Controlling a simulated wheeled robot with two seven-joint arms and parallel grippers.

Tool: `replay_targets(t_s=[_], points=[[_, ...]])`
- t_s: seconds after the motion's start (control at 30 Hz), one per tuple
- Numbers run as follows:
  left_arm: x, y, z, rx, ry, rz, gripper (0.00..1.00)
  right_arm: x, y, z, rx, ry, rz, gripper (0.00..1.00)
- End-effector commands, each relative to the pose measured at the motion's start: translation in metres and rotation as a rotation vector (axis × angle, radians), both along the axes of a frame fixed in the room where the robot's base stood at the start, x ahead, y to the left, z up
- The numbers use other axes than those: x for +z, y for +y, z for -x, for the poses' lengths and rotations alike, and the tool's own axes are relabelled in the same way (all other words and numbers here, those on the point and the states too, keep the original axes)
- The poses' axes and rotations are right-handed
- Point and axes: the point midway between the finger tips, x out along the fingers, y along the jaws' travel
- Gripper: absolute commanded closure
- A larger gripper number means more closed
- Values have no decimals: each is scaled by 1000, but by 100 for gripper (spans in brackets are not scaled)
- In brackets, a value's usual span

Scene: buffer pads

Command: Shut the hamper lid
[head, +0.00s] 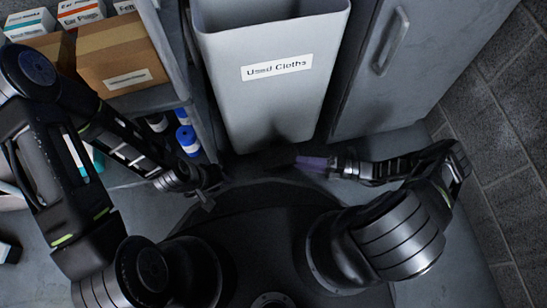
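The hamper (268,100) is a tall light-grey bin with a white "Used Cloths" label (277,67), upright at the top centre of the head view. Its top is open where I see it, and its upper part runs out of the picture. No lid shows. My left gripper (207,192) is low, in front of the hamper's lower left side and apart from it; its finger gap is too small to tell. My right gripper (290,160) points left near the hamper's foot. A purple part or item (313,163) shows at it; its fingers are dark and unclear.
A shelf (150,100) on the left holds a cardboard box (105,55), white cartons and blue-capped bottles (188,140). A grey cabinet (375,85) with a handle stands right of the hamper. A block wall (500,130) bounds the right. Some floor (455,245) is clear there.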

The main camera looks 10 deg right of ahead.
Motion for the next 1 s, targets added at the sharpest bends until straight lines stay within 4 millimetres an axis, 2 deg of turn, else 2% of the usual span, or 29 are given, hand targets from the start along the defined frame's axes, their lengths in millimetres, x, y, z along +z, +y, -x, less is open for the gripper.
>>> replay_targets(t_s=[0.47, 0.9, 1.0], points=[[-1, 0, 1, -4, -2, 0, 67, 1, 7, -1, 1, 10, -13, 67], [-7, 0, 0, -3, -2, 1, 67, 0, 64, -20, 1, 8, -12, 67], [-8, 0, -1, -3, -2, 1, 67, 0, 72, -23, 1, 8, -12, 67]])
